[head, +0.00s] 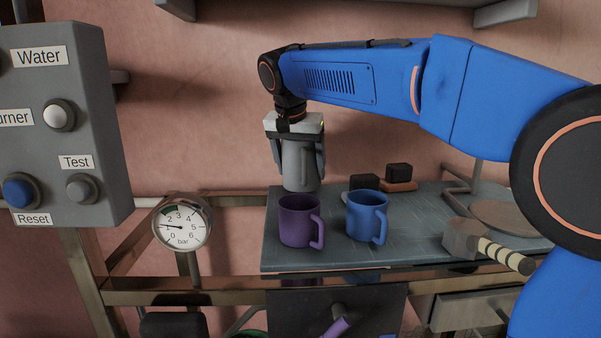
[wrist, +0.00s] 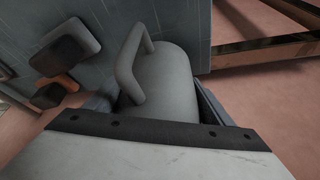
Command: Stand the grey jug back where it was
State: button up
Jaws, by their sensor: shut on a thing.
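The grey jug (head: 299,165) is upright in my gripper (head: 298,172), with a finger on each side of it. The gripper is shut on it, pointing down near the back left of the dark slab (head: 335,250). In the wrist view the grey jug (wrist: 175,85) shows its rounded body and its handle (wrist: 130,65) toward the upper left. Its lower edge in the head view is just behind the purple mug's rim. I cannot tell whether the base touches the slab or hangs above it.
A purple mug (head: 298,222) stands in front of the jug, with a blue mug (head: 366,215) to its right. Dark blocks (head: 399,172) sit behind. A mallet (head: 465,240) and a round brown disc (head: 505,215) lie right. A pressure gauge (head: 182,225) and button box (head: 60,130) stand left.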

jog(key=shift+f, duration=0.7)
jog(key=shift+f, duration=0.1)
jog(key=o, duration=1.8)
jog(key=v, duration=1.2)
